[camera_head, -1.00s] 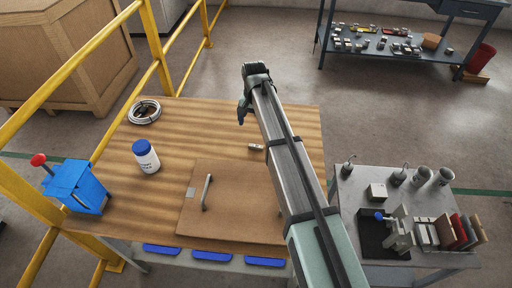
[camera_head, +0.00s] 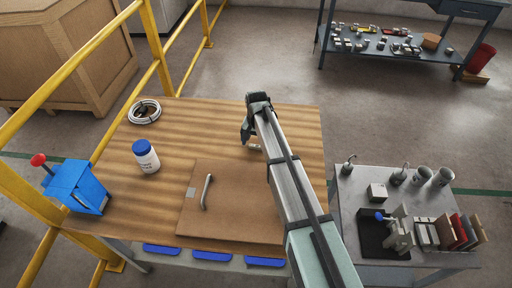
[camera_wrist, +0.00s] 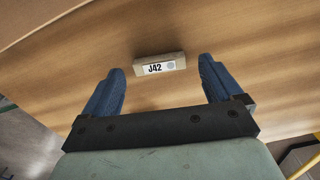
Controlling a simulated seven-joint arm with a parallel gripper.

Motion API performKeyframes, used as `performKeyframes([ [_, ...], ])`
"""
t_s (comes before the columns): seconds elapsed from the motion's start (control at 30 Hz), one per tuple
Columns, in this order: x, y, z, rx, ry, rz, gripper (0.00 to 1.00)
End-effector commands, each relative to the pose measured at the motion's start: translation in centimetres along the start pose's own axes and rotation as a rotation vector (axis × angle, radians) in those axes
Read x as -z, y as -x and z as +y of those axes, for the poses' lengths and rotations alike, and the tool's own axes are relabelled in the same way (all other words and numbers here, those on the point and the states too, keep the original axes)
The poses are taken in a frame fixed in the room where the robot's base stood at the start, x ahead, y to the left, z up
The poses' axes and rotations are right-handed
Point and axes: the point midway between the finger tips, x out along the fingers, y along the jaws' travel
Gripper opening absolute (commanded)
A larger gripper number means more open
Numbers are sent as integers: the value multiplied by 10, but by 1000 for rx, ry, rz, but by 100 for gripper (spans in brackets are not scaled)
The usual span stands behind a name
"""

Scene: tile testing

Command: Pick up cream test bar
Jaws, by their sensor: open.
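The cream test bar (camera_wrist: 160,66) lies on the wooden table, with a white label reading "J42" facing the wrist camera. In the wrist view it sits just beyond and between the two blue-grey fingers of my gripper (camera_wrist: 162,85). The fingers are apart and nothing is between their tips. In the head view my gripper (camera_head: 246,138) hangs over the right part of the table, and the bar (camera_head: 254,147) is mostly hidden behind it.
A brown board with a handle (camera_head: 225,219) lies at the table's front. A white bottle with a blue cap (camera_head: 146,158) and a cable coil (camera_head: 145,111) stand to the left. A grey side table (camera_head: 350,200) with tools is at right. The table's back middle is clear.

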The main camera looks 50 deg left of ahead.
Motion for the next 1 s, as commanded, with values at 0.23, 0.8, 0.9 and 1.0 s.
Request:
performKeyframes([
  [0.23,0,-7,0,0,0,0,93],
  [0.8,0,-6,0,0,0,0,43],
  [0.9,0,-6,0,0,0,0,33],
  [1.0,0,-6,0,0,0,0,33],
])
